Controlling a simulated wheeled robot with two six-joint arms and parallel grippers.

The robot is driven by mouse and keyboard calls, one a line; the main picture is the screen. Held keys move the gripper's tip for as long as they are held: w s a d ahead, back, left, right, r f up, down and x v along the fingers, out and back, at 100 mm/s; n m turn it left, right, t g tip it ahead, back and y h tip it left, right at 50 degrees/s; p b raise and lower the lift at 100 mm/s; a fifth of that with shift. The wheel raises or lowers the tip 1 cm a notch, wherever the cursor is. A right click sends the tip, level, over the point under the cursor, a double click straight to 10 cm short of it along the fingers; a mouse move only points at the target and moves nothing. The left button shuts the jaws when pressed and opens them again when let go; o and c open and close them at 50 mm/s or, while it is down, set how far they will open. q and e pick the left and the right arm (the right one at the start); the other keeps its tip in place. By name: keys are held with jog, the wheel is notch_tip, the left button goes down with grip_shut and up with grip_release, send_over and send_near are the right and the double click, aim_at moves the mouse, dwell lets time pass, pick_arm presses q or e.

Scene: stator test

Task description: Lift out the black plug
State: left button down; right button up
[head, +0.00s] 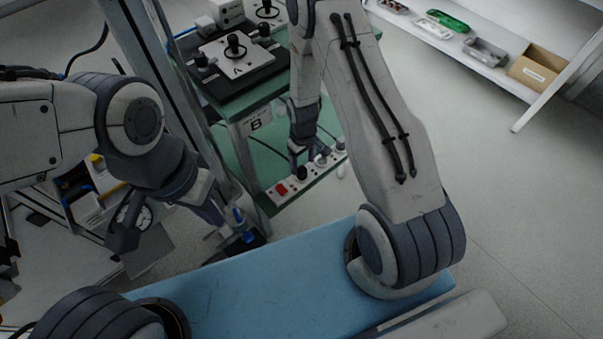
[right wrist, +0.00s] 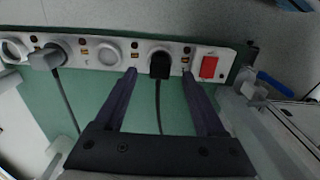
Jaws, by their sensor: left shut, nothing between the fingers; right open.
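The black plug (right wrist: 159,66) sits in a socket of the white power strip (right wrist: 228,60), next to the red switch (right wrist: 208,67), with its cord running down toward my right gripper. My right gripper (right wrist: 160,75) is open, its fingertips on either side of the plug and apart from it. In the head view the plug (head: 302,174) shows small and dark on the strip (head: 270,196), below my right gripper (head: 299,160). My left gripper (head: 213,213) is shut and empty, left of the strip; its tips are hard to make out.
A grey plug (right wrist: 45,60) with its cord sits in another socket of the strip. The strip lies on a green shelf (right wrist: 90,92). Above it in the head view is a green bench (head: 232,105) with a black-knobbed test fixture (head: 236,55). A blue surface (head: 270,290) lies in front.

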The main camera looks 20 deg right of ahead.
aim_at(301, 168)
jog(key=f, duration=0.3)
jog(key=f+b, duration=0.1)
jog(key=f, duration=0.1)
jog(key=shift+w+a, duration=0.1)
jog(key=shift+w, duration=0.15)
grip_shut()
jog(key=shift+r, duration=0.15)
